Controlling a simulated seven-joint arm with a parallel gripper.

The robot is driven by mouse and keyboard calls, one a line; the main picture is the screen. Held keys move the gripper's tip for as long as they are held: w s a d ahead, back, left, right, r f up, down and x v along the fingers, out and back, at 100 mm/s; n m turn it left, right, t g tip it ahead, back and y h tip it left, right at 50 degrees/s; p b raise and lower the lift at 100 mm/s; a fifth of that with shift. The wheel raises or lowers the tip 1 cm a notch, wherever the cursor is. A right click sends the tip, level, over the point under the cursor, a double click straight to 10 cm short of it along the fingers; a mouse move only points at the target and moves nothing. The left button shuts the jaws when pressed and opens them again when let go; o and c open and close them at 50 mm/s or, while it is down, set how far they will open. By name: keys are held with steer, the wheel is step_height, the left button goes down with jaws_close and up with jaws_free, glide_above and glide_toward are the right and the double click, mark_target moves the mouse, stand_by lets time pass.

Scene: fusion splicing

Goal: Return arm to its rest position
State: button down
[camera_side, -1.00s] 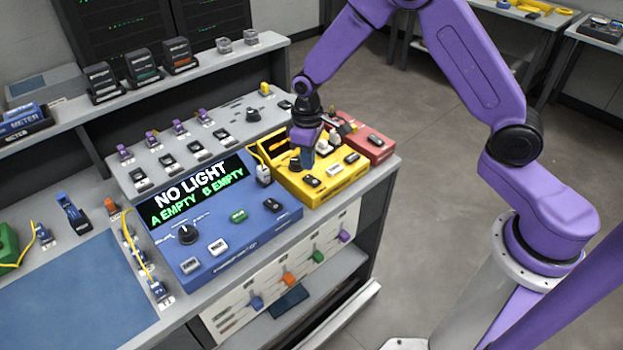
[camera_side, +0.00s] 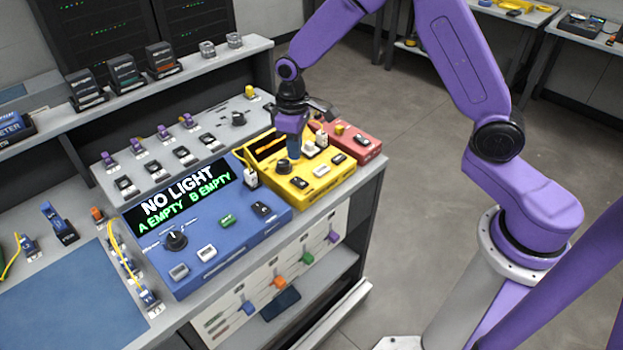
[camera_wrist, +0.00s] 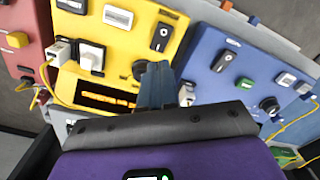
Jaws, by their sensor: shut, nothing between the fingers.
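My gripper (camera_side: 294,153) is purple with blue fingers, pointing down over the yellow unit (camera_side: 318,192), near its black knob. Its fingers are shut with nothing between them. In the wrist view the gripper (camera_wrist: 157,85) shows its closed fingers in front of the yellow unit (camera_wrist: 130,45), between it and the blue unit (camera_wrist: 215,50). Whether the fingertips touch the yellow unit cannot be told. The arm is bent and reaches in from the right over the bench.
The blue unit (camera_side: 190,262) reads NO LIGHT, A EMPTY, B EMPTY. A red unit (camera_side: 362,152) sits close behind the yellow one. A grey panel (camera_side: 128,168) with several connectors lies behind the blue unit. A yellow cable (camera_wrist: 62,98) runs near the yellow unit. Open floor (camera_side: 400,110) lies right of the bench.

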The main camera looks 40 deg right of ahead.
steer(key=s+d+r+n, duration=0.1)
steer(key=s+r+n, duration=0.1)
steer(key=s, duration=0.8)
steer(key=s+d+r+n, duration=0.2)
steer(key=s+r, duration=0.3)
steer(key=s, duration=0.6)
steer(key=s+d+r+n, duration=0.1)
steer(key=s+r, duration=0.3)
steer(key=s, duration=0.7)
steer(key=shift+d+r+n, duration=0.15)
steer(key=shift+d+n, duration=0.05)
steer(key=shift+n, duration=0.6)
